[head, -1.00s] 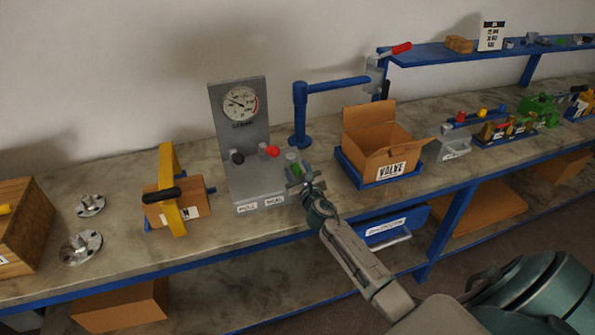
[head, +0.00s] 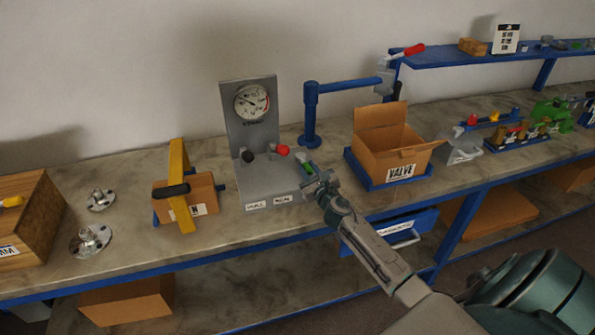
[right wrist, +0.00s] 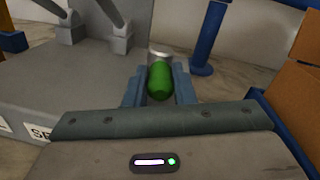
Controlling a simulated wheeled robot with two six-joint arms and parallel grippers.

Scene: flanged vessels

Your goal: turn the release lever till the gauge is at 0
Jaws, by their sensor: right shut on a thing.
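The gauge (head: 252,102) is a round white dial on an upright grey panel (head: 262,134); its needle is too small to read exactly. Two levers rise from the grey base: one with a black knob (head: 247,156), one with a red knob (head: 283,150). My right gripper (head: 314,178) is at the base's right side, shut on a green piece (right wrist: 160,80) with a silvery far end. The green piece also shows in the head view (head: 308,168). I cannot tell whether it is a lever grip or a loose part. My left gripper is out of view.
A blue post with an arm (head: 311,115) stands behind my gripper. An open cardboard box (head: 390,152) in a blue tray is close on the right.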

